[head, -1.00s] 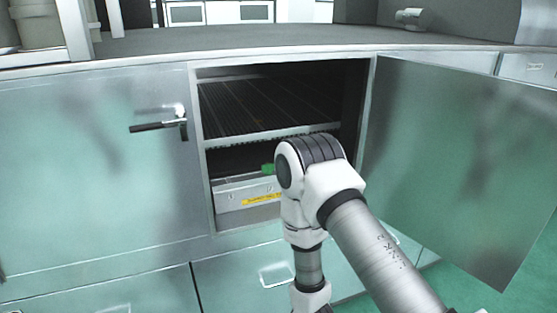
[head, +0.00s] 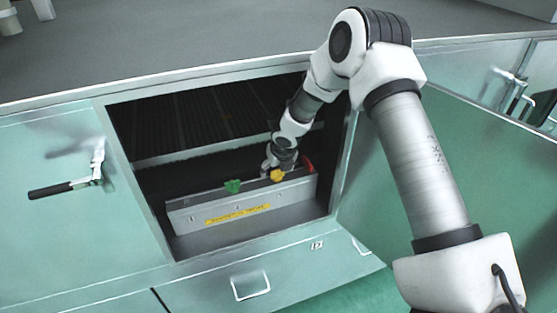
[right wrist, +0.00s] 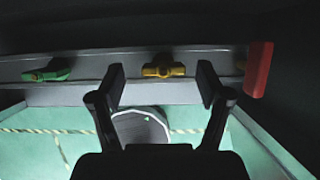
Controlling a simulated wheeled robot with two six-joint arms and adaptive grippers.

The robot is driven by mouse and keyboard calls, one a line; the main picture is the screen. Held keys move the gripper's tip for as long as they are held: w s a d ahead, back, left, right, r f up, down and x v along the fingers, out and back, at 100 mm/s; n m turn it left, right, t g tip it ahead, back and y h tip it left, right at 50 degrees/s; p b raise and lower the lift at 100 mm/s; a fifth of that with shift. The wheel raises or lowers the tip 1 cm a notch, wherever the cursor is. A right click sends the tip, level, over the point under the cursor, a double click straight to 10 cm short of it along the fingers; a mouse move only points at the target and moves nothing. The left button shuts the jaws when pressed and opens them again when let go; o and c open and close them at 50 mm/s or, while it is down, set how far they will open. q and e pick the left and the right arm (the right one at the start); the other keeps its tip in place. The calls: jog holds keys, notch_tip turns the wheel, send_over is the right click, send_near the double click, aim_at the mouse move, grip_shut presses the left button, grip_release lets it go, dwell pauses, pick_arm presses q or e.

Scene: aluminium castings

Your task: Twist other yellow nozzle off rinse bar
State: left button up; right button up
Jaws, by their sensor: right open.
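The rinse bar (head: 290,194) is a long grey metal bar with a yellow label, low inside the open cabinet. A yellow nozzle (head: 277,175) sits on it; in the right wrist view this nozzle (right wrist: 163,69) lies ahead, between my spread fingertips. My right gripper (right wrist: 160,78) is open and empty; in the head view it (head: 268,165) is at the bar, by the yellow nozzle. My left gripper is not in view.
A green nozzle (head: 232,186) sits on the bar to the left. A dark rack (head: 200,125) spans the cabinet above the bar. The open door (head: 380,200) stands to the right. A round grey disc (right wrist: 143,127) shows below the bar in the right wrist view.

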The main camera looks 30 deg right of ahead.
jog(key=shift+w+d+f, duration=0.25)
jog(key=shift+d+f, duration=0.05)
jog(key=shift+f, duration=0.2)
jog(key=shift+w+d+f, duration=0.2)
jog(key=shift+d+f, duration=0.05)
jog(key=shift+f, duration=0.2)
jog(key=shift+s+a+r, duration=0.1)
jog(key=shift+a+r, duration=0.1)
jog(key=shift+a, duration=0.1)
jog(key=shift+s+a+r, duration=0.1)
jog(key=shift+a+r, duration=0.05)
jog(key=c, duration=1)
jog(key=shift+c, duration=1.2)
jog(key=o, duration=1.2)
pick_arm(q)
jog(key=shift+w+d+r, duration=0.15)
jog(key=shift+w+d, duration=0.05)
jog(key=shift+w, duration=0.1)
pick_arm(e)
jog(key=shift+d+f, duration=0.2)
